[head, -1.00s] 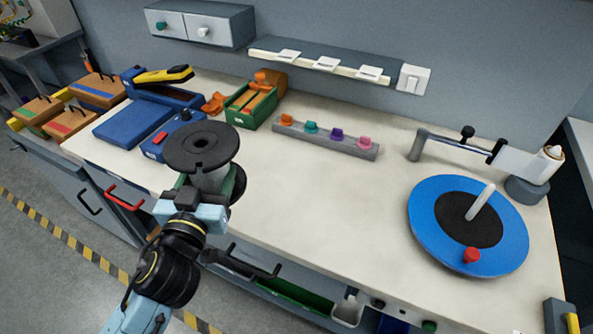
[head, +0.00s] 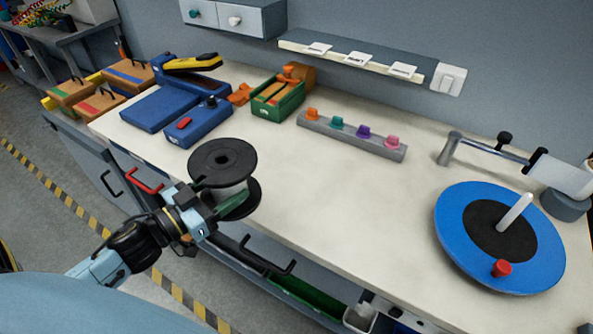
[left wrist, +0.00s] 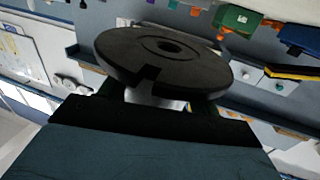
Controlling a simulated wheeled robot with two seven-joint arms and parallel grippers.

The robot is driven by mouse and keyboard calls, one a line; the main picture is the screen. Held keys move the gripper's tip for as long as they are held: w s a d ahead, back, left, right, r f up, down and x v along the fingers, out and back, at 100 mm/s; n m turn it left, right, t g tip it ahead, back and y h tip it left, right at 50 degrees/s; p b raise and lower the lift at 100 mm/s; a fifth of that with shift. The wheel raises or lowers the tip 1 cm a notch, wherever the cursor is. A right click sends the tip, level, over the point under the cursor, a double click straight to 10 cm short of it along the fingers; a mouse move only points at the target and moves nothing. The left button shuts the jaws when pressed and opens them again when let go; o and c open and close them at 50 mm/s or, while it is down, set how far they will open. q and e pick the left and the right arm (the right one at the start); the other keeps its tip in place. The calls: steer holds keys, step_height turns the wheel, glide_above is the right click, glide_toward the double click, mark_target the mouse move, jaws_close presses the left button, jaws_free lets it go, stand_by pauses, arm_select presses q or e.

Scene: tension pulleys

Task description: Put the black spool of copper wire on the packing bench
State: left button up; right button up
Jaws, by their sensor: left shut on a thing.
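The black spool (head: 222,161) has two black flanges and a pale grey middle; I see no copper colour on it. My left gripper (head: 226,196) is shut on the spool's middle, between the flanges, and holds it roughly upright near the front edge of the white-topped bench (head: 300,205). In the left wrist view the spool's upper flange (left wrist: 163,58) fills the centre and hides much of the fingers. I cannot tell from the pictures whether this bench is the packing bench. My right gripper is in neither view.
A blue turntable (head: 460,215) with a white post stands at the right. A grey rail of coloured knobs (head: 350,137), a green bin (head: 277,100) and blue devices (head: 198,122) stand farther back. Another grey bench (head: 60,38) stands at the far left. The bench top's middle is clear.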

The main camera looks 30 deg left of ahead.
arm_select(q)
steer(key=shift+s+a+h, duration=0.3)
steer(key=shift+a, duration=0.05)
steer(key=shift+w+a, duration=0.1)
steer(key=w+d+f, duration=0.1)
steer(key=w, duration=0.2)
steer(key=w+d+f+b, duration=0.1)
steer(key=w+f, duration=0.1)
steer(key=w, duration=0.1)
steer(key=w+d+f+b, duration=0.1)
steer(key=w+f, duration=0.1)
steer(key=w, duration=0.1)
steer(key=shift+d, duration=0.15)
steer(key=shift+w+d+f, duration=0.15)
steer(key=shift+w+f, duration=0.05)
steer(key=shift+w, duration=0.2)
steer(key=w+f, duration=0.1)
steer(key=w+d+f+b, duration=0.1)
steer(key=w, duration=0.1)
steer(key=shift+d+f, duration=0.1)
steer(key=shift+f, duration=0.1)
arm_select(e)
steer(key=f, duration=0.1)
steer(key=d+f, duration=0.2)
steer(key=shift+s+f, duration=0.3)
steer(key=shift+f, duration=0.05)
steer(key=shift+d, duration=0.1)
